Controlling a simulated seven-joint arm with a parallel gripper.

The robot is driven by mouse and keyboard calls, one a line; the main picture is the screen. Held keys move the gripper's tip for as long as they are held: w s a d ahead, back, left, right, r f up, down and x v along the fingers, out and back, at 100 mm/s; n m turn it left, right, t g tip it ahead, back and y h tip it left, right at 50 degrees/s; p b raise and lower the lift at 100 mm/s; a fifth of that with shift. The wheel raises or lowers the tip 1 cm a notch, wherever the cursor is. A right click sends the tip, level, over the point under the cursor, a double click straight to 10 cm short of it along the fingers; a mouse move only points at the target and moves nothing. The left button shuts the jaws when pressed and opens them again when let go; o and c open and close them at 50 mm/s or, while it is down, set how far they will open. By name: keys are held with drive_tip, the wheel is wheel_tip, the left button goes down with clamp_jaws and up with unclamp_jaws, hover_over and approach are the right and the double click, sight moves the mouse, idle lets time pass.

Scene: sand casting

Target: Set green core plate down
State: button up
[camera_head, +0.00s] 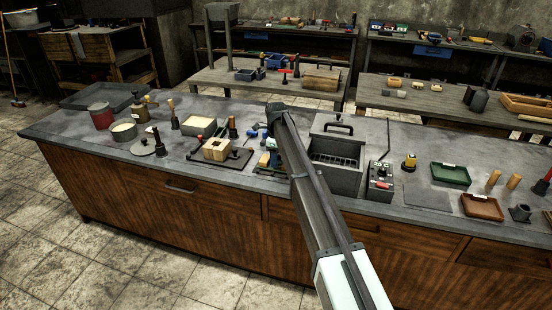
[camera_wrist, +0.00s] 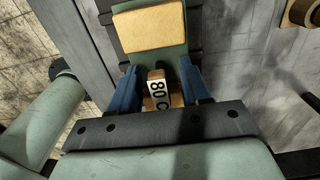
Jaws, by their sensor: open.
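The green core plate (camera_wrist: 180,62) shows in the wrist view, with a tan block (camera_wrist: 148,28) on its far part. A brown piece with a white label reading "80 C" (camera_wrist: 157,91) is at its near end. My gripper (camera_wrist: 160,72) is open, with one blue finger on each side of the plate's near end; I cannot tell whether they touch it. The plate lies over a dark surface or rack, and its contact underneath is hidden. In the head view, my arm hides most of this spot, and only a small green and tan part shows beside it.
A grey box oven (camera_head: 337,165) and a control box with a lever (camera_head: 381,180) are close on the right. Green (camera_head: 450,174) and red-brown (camera_head: 482,206) trays stand farther right.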

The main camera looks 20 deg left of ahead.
wheel_tip(320, 180, up, 12)
drive_tip(key=shift+r, duration=0.15)
idle(0.4)
drive_tip(key=shift+c, duration=0.4)
idle(0.9)
